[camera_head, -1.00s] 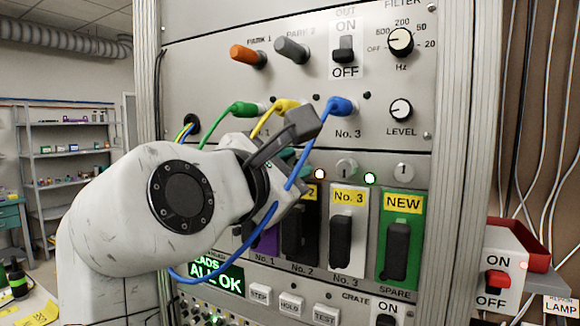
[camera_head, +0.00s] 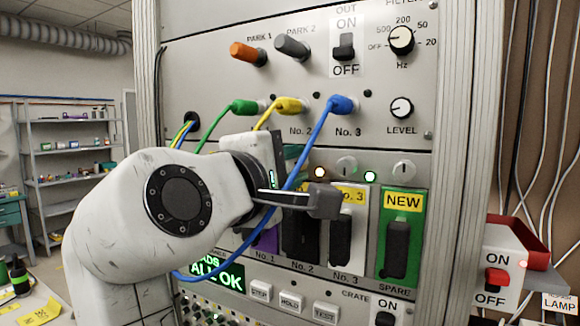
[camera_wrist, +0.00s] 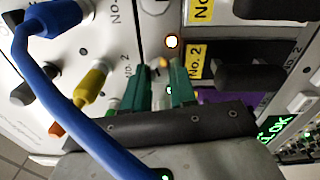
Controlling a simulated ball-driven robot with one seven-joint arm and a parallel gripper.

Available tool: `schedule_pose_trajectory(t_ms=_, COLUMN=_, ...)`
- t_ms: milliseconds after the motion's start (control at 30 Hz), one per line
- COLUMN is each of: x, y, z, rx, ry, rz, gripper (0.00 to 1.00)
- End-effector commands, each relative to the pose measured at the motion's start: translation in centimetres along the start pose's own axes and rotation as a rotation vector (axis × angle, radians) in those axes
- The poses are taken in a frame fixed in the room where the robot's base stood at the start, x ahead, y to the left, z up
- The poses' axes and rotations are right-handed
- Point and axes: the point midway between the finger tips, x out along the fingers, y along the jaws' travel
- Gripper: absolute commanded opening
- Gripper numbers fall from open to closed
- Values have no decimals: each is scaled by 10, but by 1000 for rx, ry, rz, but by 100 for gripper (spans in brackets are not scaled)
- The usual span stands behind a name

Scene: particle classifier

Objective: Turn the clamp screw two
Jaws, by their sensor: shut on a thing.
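Clamp screw two sits in the row above the No. 2 module (camera_head: 301,235) and is hidden behind my gripper (camera_head: 291,153). In the wrist view my gripper's green fingers (camera_wrist: 166,82) are close together at the panel, beside the yellow No. 2 label (camera_wrist: 195,61). They are shut on the screw, of which almost nothing shows between them, so its slot cannot be read. An amber lamp (camera_head: 319,172) is lit just right of the fingers. It also shows in the wrist view (camera_wrist: 172,42).
The blue cable (camera_head: 306,158) hangs across the front of my wrist. Green (camera_head: 243,107), yellow (camera_head: 289,104) and blue (camera_head: 342,105) plugs sit just above. Two other clamp screws (camera_head: 347,166) (camera_head: 404,169) are to the right, with a green lamp (camera_head: 370,177) between them.

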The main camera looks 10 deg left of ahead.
Motion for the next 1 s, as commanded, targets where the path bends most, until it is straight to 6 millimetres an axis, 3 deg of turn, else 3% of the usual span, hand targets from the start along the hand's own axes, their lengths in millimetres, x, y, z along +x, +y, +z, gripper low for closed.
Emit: schedule_pose_trajectory(t_ms=1000, x=0, y=-5, z=-1, rx=964, ry=-26, rz=12, gripper=0)
